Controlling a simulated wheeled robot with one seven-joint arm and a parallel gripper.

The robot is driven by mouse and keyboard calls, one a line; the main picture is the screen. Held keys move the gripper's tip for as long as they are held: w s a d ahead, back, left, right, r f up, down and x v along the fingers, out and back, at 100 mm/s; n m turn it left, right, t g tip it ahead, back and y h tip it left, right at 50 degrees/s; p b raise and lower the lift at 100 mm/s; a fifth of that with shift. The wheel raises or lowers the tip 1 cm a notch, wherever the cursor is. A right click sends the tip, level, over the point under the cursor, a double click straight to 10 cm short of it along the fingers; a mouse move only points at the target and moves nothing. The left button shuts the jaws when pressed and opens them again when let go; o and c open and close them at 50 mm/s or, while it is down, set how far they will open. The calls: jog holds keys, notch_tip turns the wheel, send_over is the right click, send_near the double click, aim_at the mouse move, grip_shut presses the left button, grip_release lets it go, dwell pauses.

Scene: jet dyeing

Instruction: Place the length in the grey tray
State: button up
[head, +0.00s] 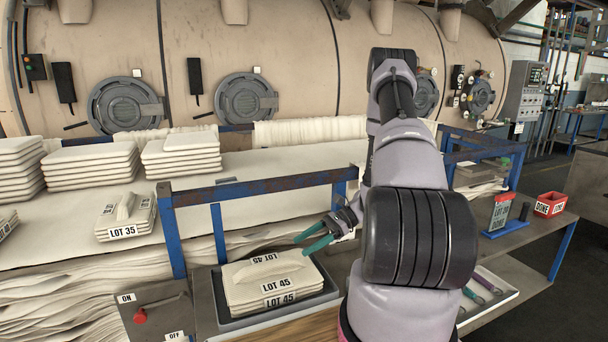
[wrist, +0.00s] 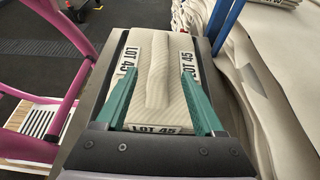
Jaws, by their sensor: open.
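The length is a cream folded cloth stack (head: 268,284) with LOT 45 labels and a raised ridge along its top. It lies in the grey tray (head: 272,319) on the bench in front of the blue frame. In the wrist view the length (wrist: 158,75) fills the middle, with the dark tray rim (wrist: 98,88) around it. My gripper (head: 318,239) has teal fingers and is open at the back right of the length. In the wrist view the fingers of my gripper (wrist: 160,68) stand apart on both sides of the ridge. I cannot tell whether they touch the cloth.
A blue rail (head: 260,187) stands behind the tray. A LOT 35 stack (head: 124,218) and other cloth piles (head: 92,166) lie beyond it. A switch panel with a red knob (head: 140,316) is left of the tray. A red box (head: 549,204) and a white tray with tools (head: 490,298) are right.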

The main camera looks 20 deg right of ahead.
jog(key=s+a+r+n+h, duration=0.1)
jog(key=a+r+n+h, duration=0.2)
jog(key=r, duration=0.8)
jog(key=s+r+n+h, duration=0.1)
jog(key=r+n+h, duration=0.35)
jog(key=r, duration=0.65)
jog(key=s+a+r+n+t+h, duration=0.1)
jog(key=s+r+n+t+h, duration=0.1)
jog(key=s+r, duration=0.4)
jog(key=s+a+r+n+t+h, duration=0.1)
jog(key=s+r+n+t, duration=0.3)
jog(key=r, duration=0.7)
jog(key=s+t+h, duration=0.1)
jog(key=s, duration=0.1)
jog(key=shift+s+a+r, duration=0.15)
jog(key=shift+s+r, duration=0.2)
